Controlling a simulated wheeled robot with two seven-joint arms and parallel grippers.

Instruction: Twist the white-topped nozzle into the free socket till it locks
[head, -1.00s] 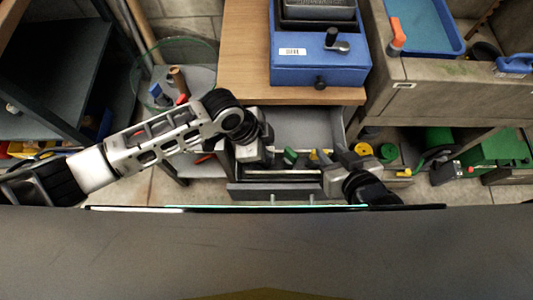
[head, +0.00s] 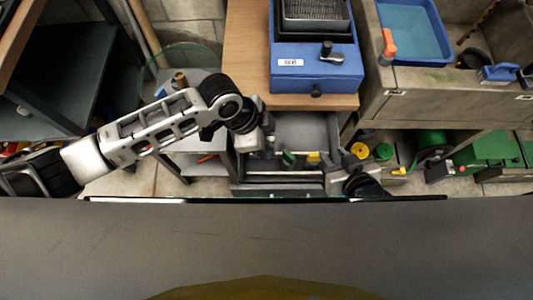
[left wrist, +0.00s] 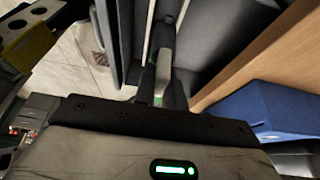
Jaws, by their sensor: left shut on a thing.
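My left gripper (head: 262,146) is over the left side of an open grey drawer (head: 300,128) under the wooden worktop. In the left wrist view its dark fingers are closed around a small pale grey piece (left wrist: 162,72). I cannot tell whether this is the white-topped nozzle or part of the drawer. My right gripper (head: 346,157) is at the drawer's right side; whether it is open is too small to tell. A green piece (head: 289,158) and a yellow piece (head: 313,157) show between the grippers. I cannot make out the free socket.
A blue machine (head: 315,70) with a black crank stands on the wooden top (head: 247,75). A stone sink bench (head: 430,90) with a blue tray is at right. A round glass table (head: 165,62) is behind my left arm. Tiled floor shows below.

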